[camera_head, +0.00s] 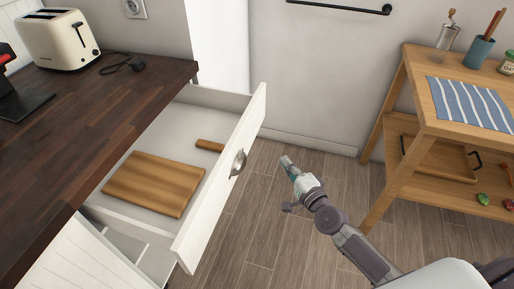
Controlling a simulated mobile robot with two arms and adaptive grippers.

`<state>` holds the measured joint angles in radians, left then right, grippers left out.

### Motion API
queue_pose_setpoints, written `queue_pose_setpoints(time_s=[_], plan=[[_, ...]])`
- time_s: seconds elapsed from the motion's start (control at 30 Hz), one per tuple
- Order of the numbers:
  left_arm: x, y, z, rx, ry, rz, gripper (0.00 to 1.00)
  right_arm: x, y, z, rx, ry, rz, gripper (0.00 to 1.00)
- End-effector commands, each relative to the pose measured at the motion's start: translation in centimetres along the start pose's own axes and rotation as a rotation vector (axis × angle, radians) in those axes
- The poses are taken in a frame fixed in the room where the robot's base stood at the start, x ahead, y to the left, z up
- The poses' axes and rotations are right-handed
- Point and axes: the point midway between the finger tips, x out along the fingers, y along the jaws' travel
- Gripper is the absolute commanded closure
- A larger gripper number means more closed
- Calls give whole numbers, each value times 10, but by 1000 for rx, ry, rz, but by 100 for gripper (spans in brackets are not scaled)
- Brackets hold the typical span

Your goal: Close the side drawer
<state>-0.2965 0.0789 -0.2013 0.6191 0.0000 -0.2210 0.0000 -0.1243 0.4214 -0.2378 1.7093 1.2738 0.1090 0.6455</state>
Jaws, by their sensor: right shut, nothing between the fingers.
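The side drawer (221,187) is white and stands pulled out from under the dark wooden counter, its front facing right. A metal cup handle (238,163) sits on the drawer front. Inside lie a wooden board (154,183) and a small wooden cylinder (210,146), perhaps a rolling pin partly hidden by the drawer front. My right gripper (286,160) is shut and empty, to the right of the handle and apart from it, above the floor. My left gripper is not in view.
The counter (92,120) carries a cream toaster (58,38). A wooden side table (436,97) with a striped cloth (470,104) and a lower shelf stands at the right. Wood floor (262,235) lies open between drawer and table. A dark rail (340,8) is on the back wall.

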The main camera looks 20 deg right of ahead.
Motion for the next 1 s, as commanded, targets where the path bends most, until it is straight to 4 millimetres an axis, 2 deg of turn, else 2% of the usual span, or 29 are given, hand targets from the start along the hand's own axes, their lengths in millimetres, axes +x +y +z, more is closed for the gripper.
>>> queue_pose_setpoints(time_s=[0.17, 0.6, 0.8, 1.0], plan=[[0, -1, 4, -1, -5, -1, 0, 17, -13, 0, 38, -1, -26, 100], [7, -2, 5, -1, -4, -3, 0, 106, -13, 3, 33, -3, -24, 100], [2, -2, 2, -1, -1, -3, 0, 124, -14, 23, 34, -3, -22, 100], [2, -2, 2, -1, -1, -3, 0, 129, -14, 29, 32, -2, -21, 100]])
